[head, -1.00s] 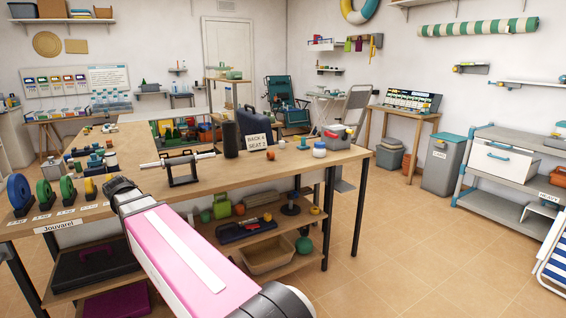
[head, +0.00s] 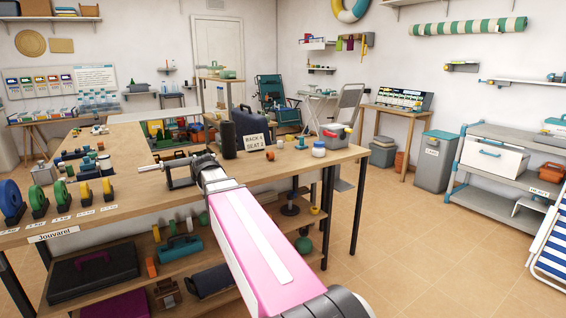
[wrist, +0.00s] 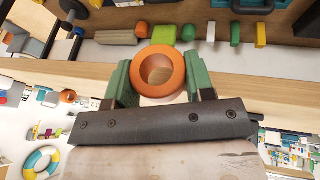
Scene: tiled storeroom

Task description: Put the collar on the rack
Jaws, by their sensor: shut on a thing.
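The collar (wrist: 143,72) is a thick orange ring with an open hole, seen in the wrist view. My gripper (wrist: 158,80) is shut on it, with a green finger against each side. In the head view my pink and white arm reaches over the near edge of the workbench. Its black wrist hides the fingers and the collar there. A black stand carrying a light bar (head: 179,168), which looks like the rack, stands on the bench just left of my wrist. The arm covers its right part. I cannot tell the gap between collar and stand.
Several upright coloured discs (head: 38,201) stand at the bench's left. A dark cylinder (head: 228,139), a "BACK 4 SEAT 2" sign (head: 252,141) and a white jar (head: 318,149) stand behind my wrist. A shelf below holds cases (head: 92,272).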

